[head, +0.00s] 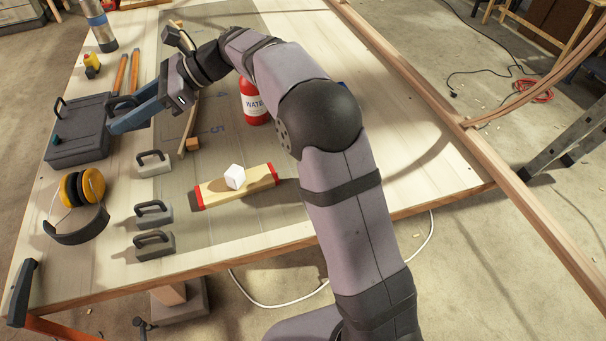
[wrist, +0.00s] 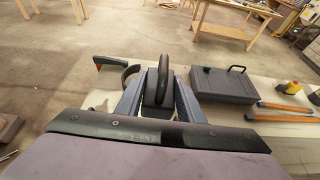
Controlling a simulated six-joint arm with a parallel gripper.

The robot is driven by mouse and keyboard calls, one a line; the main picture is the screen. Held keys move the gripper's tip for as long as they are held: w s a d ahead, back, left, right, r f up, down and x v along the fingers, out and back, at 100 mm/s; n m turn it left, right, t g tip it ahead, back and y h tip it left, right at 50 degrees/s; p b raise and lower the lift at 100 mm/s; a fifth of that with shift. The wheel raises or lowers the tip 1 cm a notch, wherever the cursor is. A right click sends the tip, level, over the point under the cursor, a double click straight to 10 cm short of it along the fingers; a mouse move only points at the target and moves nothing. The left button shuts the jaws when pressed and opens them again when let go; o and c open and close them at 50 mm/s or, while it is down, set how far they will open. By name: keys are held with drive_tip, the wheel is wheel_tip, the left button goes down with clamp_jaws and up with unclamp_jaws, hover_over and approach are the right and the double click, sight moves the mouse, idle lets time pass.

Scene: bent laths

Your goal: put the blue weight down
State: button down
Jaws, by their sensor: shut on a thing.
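My gripper (head: 122,121) is at the left of the table, in front of the dark case in the head view. In the wrist view my gripper (wrist: 158,100) has its blue fingers shut on a weight. The held weight (wrist: 155,112) has a dark arched handle that stands upright between the fingers. Its handle also shows in the head view (head: 121,102), but the fingers hide most of its body there. What shows of the body looks dark grey-blue. I cannot tell whether its underside touches the table.
Three grey weights (head: 153,162) (head: 154,212) (head: 154,244) stand in a column on the table (head: 300,215). A red bottle (head: 254,103) stands behind my arm.

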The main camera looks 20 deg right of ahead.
drive_tip(key=w+d+m+t, duration=0.2)
drive_tip(key=w+d+t, duration=0.1)
drive_tip(key=d, duration=1.3)
drive_tip(key=m+t+h, duration=0.4)
drive_tip(key=m+t, duration=0.2)
drive_tip(key=m, duration=0.1)
hover_over(382, 186)
wheel_tip(382, 186, down, 10)
drive_tip(key=shift+f, duration=5.35)
drive_tip(key=shift+f, duration=0.1)
drive_tip(key=c, duration=1.2)
unclamp_jaws()
drive_tip(key=shift+f, duration=0.1)
